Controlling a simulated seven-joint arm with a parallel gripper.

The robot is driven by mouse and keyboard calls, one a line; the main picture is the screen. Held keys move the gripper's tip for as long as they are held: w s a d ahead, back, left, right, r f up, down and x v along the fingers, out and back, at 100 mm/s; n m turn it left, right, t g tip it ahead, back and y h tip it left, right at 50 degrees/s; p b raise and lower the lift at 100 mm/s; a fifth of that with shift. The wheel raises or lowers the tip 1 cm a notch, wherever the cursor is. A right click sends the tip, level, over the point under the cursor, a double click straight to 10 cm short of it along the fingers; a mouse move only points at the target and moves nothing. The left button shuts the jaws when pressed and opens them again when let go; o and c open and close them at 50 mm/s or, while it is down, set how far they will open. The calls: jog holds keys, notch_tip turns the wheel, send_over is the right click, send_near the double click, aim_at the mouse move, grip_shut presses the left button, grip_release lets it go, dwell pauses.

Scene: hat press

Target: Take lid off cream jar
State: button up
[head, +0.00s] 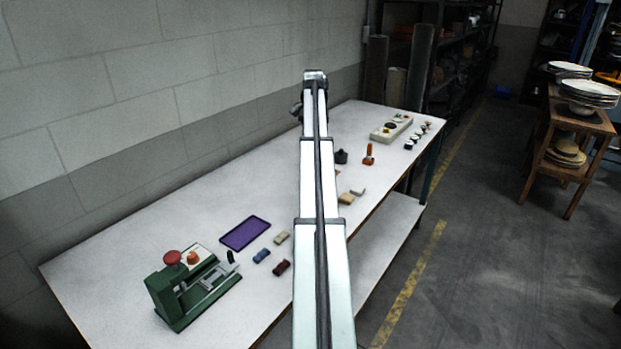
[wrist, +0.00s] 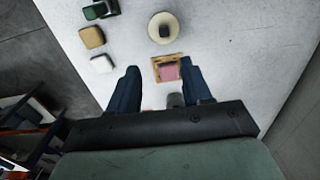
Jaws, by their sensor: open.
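In the wrist view, a round cream-coloured thing (wrist: 155,35) with a dark square knob (wrist: 165,31) on top stands on the white table. It looks like the cream jar with its lid on. My gripper (wrist: 158,67) is open, with its two dark blue fingers apart and nothing held between them. The jar is beyond the fingertips, near the top of the picture, and not touched. In the head view my arm hides part of the table, and I cannot pick out the jar or the fingers there.
A wooden frame with a pink pad (wrist: 170,72) lies between the fingertips and the jar in the wrist view. Tan (wrist: 92,37) and pale (wrist: 101,64) blocks lie left. The head view shows a green press (head: 180,300), a purple tray (head: 244,233) and an orange-handled tool (head: 369,153).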

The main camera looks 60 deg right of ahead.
notch_tip(320, 180, down, 8)
jog(key=shift+f, duration=0.1)
jog(key=shift+w+f, duration=0.2)
jog(key=shift+f, duration=1.15)
jog(key=shift+w+f, duration=0.2)
jog(key=shift+f, duration=1.1)
grip_shut()
